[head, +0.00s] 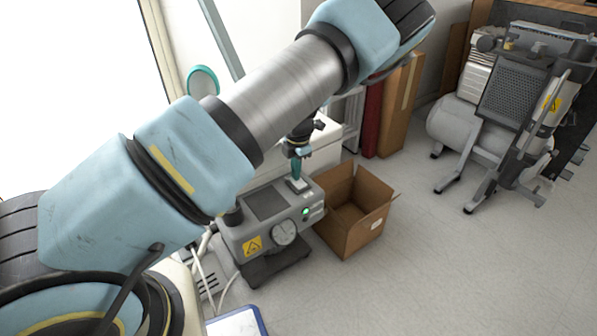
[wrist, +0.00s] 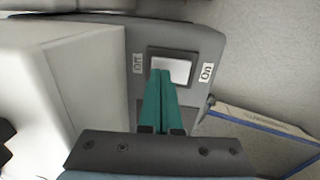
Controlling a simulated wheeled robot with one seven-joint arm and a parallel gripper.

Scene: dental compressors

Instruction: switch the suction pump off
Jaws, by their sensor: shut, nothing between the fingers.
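The suction pump (head: 262,230) is a grey box with a round gauge, a yellow warning label and a green light (head: 306,211) that looks lit. On its top is a pale rocker switch (wrist: 172,69) in a dark frame, with an "Off" label (wrist: 138,64) on the left and an "On" label (wrist: 206,73) on the right in the wrist view. My gripper (head: 297,178) points down over the switch. Its teal fingers (wrist: 160,74) are shut and empty, their tips at the near-left part of the rocker. I cannot tell whether they touch it.
An open cardboard box (head: 354,212) stands right beside the pump. A white cabinet (wrist: 68,85) is close on the left in the wrist view. A compressor (head: 510,110) stands at the far right. The floor (head: 440,260) at the front right is clear.

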